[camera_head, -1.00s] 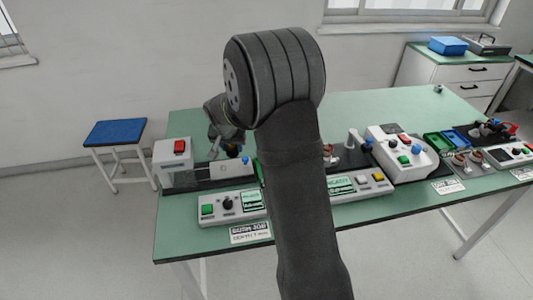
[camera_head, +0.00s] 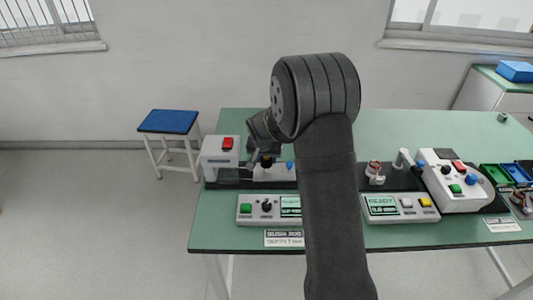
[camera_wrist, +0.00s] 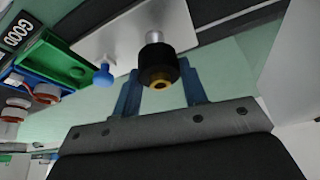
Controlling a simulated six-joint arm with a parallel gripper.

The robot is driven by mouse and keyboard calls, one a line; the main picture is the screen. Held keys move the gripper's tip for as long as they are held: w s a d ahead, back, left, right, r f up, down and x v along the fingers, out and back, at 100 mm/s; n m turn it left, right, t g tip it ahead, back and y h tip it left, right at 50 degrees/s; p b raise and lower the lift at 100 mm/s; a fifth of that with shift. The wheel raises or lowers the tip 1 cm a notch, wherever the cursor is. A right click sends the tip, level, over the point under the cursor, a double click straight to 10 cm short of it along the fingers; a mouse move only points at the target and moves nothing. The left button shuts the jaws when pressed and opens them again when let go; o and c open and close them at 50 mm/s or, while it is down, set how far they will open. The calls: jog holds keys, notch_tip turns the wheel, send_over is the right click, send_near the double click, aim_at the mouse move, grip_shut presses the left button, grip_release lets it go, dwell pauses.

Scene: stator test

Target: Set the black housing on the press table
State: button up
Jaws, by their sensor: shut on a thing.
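The black housing (camera_wrist: 157,64), a short black cylinder with a brass ring at its near end, is between the blue fingers of my gripper (camera_wrist: 160,76) in the wrist view. The fingers are shut on it. A grey metal pin (camera_wrist: 153,36) shows just beyond it, over a pale metal plate (camera_wrist: 125,34); I cannot tell whether housing and plate touch. In the head view the housing (camera_head: 266,161) is a small dark shape above the light plate (camera_head: 274,174) of the left station, beside a white block with a red button (camera_head: 227,143). My arm hides part of this area.
A blue knob (camera_wrist: 103,75) stands beside the plate. A control box (camera_head: 268,209) with green and black buttons is in front of the station. Another readout box (camera_head: 400,207) and a white machine (camera_head: 455,180) stand to the right.

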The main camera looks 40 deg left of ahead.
jog(key=shift+f, duration=0.5)
dwell(0.4)
jog(key=shift+f, duration=0.65)
jog(key=shift+f, duration=0.35)
dwell(0.4)
jog(key=o, duration=1.1)
jog(key=v, duration=1.7)
jog(key=shift+s+d+r, duration=0.1)
jog(key=shift+s+r, duration=0.05)
jog(key=shift+s, duration=0.05)
